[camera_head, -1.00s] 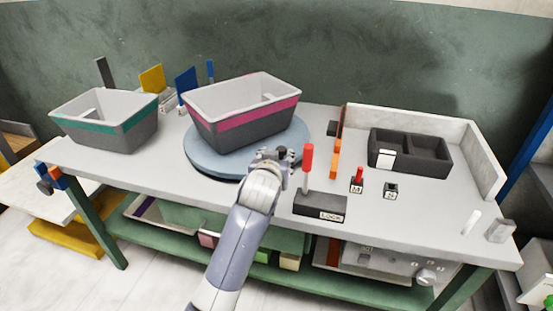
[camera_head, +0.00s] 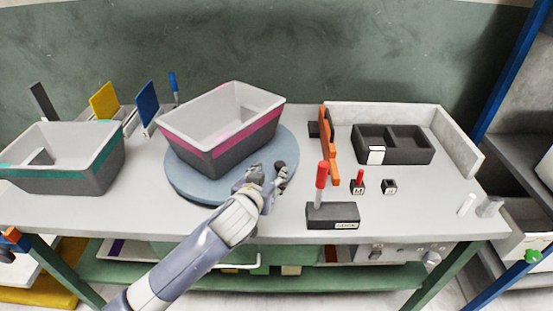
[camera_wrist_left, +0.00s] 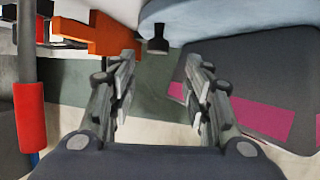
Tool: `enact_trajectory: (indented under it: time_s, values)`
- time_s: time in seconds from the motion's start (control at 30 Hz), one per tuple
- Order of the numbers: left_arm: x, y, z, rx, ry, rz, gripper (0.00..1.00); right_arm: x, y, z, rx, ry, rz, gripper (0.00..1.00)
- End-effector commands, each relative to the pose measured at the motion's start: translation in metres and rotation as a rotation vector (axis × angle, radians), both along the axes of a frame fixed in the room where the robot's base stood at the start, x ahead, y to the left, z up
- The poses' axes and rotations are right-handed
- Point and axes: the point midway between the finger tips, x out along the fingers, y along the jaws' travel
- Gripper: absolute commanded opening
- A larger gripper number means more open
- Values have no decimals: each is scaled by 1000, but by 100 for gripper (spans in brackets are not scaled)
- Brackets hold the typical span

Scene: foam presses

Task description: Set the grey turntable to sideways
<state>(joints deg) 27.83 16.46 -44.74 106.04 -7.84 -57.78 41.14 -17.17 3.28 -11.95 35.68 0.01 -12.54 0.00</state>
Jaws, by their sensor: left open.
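The turntable (camera_head: 188,186) is a round blue-grey disc on the table. A grey bin with a pink stripe (camera_head: 220,122) stands on it, its long side slanted to the table's front edge. My left gripper (camera_head: 267,175) is at the disc's front right edge, with fingers apart and empty. In the left wrist view the gripper (camera_wrist_left: 160,95) shows open. A dark knob (camera_wrist_left: 157,40) at the edge of the turntable (camera_wrist_left: 240,18) lies beyond the fingertips, roughly in line with the gap. The pink-striped bin (camera_wrist_left: 235,85) is to the right there. My right gripper does not show.
A teal-striped bin (camera_head: 95,170) stands left. A red-handled lever on a dark block (camera_head: 332,216) is close right of my gripper, beside an orange bar (camera_head: 328,145). A black divided tray (camera_head: 410,150) is farther right. Coloured upright panels (camera_head: 147,104) stand behind.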

Motion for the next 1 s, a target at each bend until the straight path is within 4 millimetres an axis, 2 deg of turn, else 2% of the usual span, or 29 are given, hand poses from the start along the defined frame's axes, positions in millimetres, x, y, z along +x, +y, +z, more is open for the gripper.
enact_trajectory:
  time_s: [0.1,0.27,0.37,0.67,1.0]
  values:
    - [11,-3,-4,-1,-1,0,45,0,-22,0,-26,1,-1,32]
    - [32,-9,-12,1,-1,1,45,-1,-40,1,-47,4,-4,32]
    - [45,-12,-18,0,-1,2,45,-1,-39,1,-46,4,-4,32]
    - [79,-21,-33,1,-1,1,45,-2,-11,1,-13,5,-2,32]
    - [93,-25,-39,-1,-2,0,45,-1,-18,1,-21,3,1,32]
